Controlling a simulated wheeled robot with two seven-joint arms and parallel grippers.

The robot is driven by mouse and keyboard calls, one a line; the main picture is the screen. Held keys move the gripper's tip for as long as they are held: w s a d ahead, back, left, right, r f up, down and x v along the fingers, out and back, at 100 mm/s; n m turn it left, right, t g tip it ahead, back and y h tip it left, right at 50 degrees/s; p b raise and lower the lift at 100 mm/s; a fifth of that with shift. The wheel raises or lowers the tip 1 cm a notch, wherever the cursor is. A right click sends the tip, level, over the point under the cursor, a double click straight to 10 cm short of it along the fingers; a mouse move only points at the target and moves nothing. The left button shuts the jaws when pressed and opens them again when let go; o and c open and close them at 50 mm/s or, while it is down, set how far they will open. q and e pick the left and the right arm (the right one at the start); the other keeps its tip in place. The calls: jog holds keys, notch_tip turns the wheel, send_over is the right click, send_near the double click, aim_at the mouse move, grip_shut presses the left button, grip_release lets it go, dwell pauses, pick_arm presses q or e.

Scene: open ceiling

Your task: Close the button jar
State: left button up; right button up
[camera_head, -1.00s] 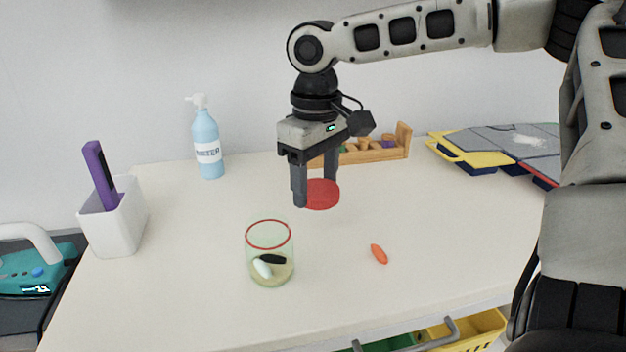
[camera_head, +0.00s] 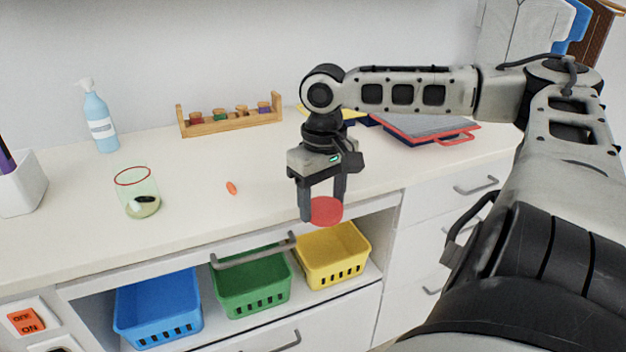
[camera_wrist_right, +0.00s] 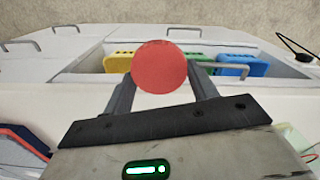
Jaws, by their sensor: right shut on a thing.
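The button jar (camera_head: 137,192) is a clear glass with a red rim, standing open on the counter at the left in the head view. A black piece and a white piece lie inside it. My right gripper (camera_head: 323,208) is shut on the round red lid (camera_head: 327,212), well to the right of the jar, at the counter's front edge. The lid also shows in the right wrist view (camera_wrist_right: 159,67), between the fingers. An orange oval piece (camera_head: 231,188) lies on the counter between jar and gripper. My left gripper is not in view.
A blue bottle (camera_head: 100,118), a white holder (camera_head: 22,186) and a wooden rack (camera_head: 230,121) stand behind or beside the jar. Blue (camera_head: 157,308), green (camera_head: 250,282) and yellow (camera_head: 333,255) baskets sit below the counter. A folded case (camera_head: 420,128) lies at the back right.

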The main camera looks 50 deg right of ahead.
aim_at(315, 214)
jog(key=a+f, duration=0.1)
jog(key=f, duration=0.1)
jog(key=a+f, duration=0.1)
jog(key=f, duration=0.1)
jog(key=shift+s+a, duration=0.15)
jog(key=shift+a, duration=0.2)
jog(key=w+a+n, duration=0.1)
jog(key=w+a, duration=0.1)
jog(key=a, duration=0.8)
jog(key=w+a+f+n, duration=0.1)
jog(key=w+a, duration=0.2)
jog(key=a, duration=0.7)
jog(key=shift+w+a+f+n, duration=0.2)
jog(key=shift+w+a+n, duration=0.1)
jog(key=shift+w+n, duration=0.1)
